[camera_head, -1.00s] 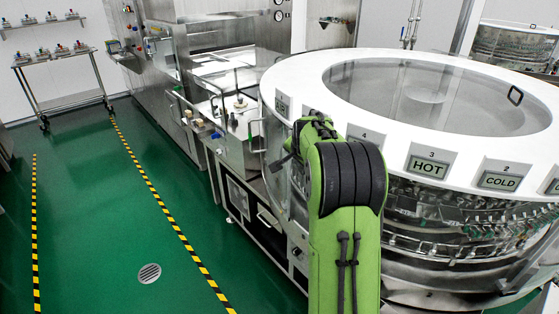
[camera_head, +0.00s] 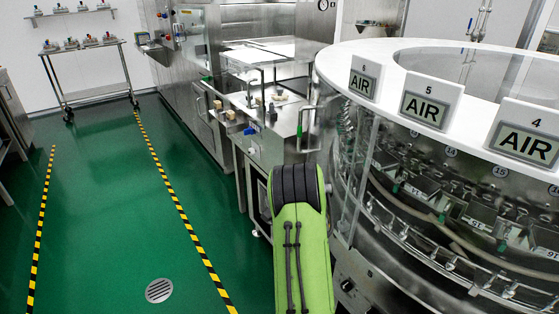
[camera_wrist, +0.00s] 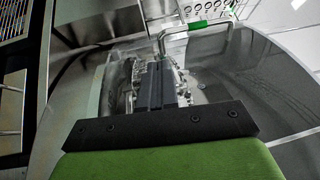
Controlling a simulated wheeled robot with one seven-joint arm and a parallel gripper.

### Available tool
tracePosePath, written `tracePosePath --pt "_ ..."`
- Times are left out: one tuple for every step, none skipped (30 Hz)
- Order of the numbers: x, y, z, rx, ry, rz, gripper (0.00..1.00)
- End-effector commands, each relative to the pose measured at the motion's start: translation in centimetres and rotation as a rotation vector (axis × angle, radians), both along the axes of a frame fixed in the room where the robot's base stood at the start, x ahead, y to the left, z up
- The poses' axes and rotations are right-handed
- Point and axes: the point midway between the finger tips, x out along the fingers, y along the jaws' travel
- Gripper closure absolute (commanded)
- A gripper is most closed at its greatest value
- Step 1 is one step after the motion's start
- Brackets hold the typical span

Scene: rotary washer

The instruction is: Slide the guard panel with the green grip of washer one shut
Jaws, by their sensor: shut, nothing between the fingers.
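The washer (camera_head: 440,68) is a big round machine with a white top ring, clear walls and steel racks, at the right of the head view. In the wrist view a green grip (camera_wrist: 197,25) sits on a bent metal handle at the top. The handle joins a clear guard panel (camera_wrist: 215,45), whose edges are hard to make out. My gripper (camera_wrist: 155,68) shows as two dark fingers close together, shut and empty, below and left of the green grip and apart from it. In the head view my green arm hides the gripper.
AIR signs (camera_head: 425,106) stand along the washer's rim. A steel bench (camera_head: 262,125) with small fittings stands left of the washer, close beyond my arm. Green floor (camera_head: 110,200) with striped lines and a drain (camera_head: 159,290) is open at left. A trolley (camera_head: 95,92) stands far back.

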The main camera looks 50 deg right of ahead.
Motion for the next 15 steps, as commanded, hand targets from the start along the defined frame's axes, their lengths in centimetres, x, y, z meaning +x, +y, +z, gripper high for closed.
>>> tracePosePath --pt "0.2 -0.4 0.3 -0.001 -0.002 -0.003 1.0" --pt "0.4 -0.7 0.5 -0.001 -0.003 -0.003 1.0" --pt "0.8 -1.2 0.7 0.0 -0.003 -0.004 1.0" --pt "1.1 -1.6 0.9 -0.001 -0.005 -0.004 1.0" --pt "1.5 -2.1 1.1 -0.001 -0.007 -0.004 1.0" --pt "2.1 -2.6 1.1 0.0 -0.005 -0.003 1.0" --pt "2.5 -3.1 1.2 -0.001 -0.004 -0.003 1.0" --pt "2.9 -3.6 1.3 -0.001 -0.005 -0.004 1.0" --pt "3.4 -4.2 1.5 -0.002 -0.007 -0.004 1.0" --pt "4.0 -4.6 1.5 -0.002 -0.003 -0.001 1.0" --pt "4.4 -5.1 1.6 -0.003 -0.004 -0.001 1.0" --pt "4.9 -5.8 1.7 -0.003 -0.006 -0.004 1.0" --pt "5.4 -6.2 1.7 -0.004 -0.005 -0.001 1.0" --pt "5.9 -6.7 1.7 -0.006 -0.002 0.0 1.0" --pt "6.5 -7.3 1.8 -0.005 -0.003 -0.001 1.0"
